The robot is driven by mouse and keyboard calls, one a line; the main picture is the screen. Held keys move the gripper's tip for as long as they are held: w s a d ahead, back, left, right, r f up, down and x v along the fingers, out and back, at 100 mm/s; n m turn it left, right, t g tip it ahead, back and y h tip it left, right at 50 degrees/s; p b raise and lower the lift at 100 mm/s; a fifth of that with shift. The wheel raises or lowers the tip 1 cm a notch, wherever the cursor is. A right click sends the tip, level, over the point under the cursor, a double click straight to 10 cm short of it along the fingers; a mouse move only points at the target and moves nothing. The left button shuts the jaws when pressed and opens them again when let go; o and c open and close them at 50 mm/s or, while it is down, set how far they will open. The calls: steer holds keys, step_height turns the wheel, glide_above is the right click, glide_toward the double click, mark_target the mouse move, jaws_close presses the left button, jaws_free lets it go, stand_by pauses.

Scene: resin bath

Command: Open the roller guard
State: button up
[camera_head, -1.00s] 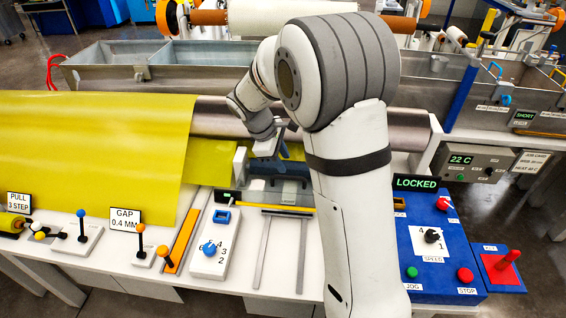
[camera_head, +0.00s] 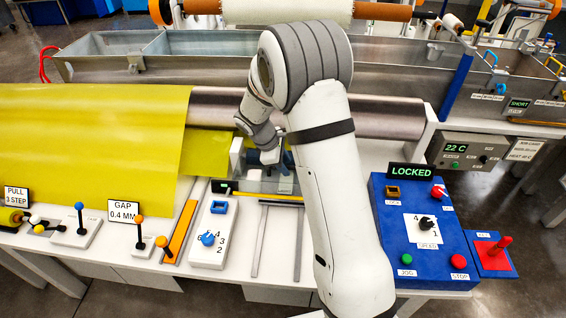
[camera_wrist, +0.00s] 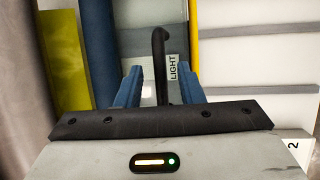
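My gripper (camera_head: 272,158) is low in front of the grey metal roller (camera_head: 395,118), beside the end of the yellow sheet. In the wrist view its two blue fingers (camera_wrist: 160,88) are apart. A black hooked bar (camera_wrist: 160,62) stands between them, with visible gaps on both sides. A "LIGHT" label (camera_wrist: 172,68) is just right of the bar. A yellow strip (camera_wrist: 185,50) runs further right. In the head view a yellow-edged bar (camera_head: 268,198) lies just in front of my gripper; I cannot tell for certain which part is the guard. My arm hides part of this area.
The yellow sheet (camera_head: 90,130) covers the left. A dial block (camera_head: 210,240) and levers stand along the front left. A blue control panel (camera_head: 395,270) with a "LOCKED" display (camera_head: 410,171) is at right. Metal tanks (camera_head: 200,62) stand behind.

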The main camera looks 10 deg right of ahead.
jaws_close()
stand_by(0.5)
steer(key=shift+r, duration=0.1)
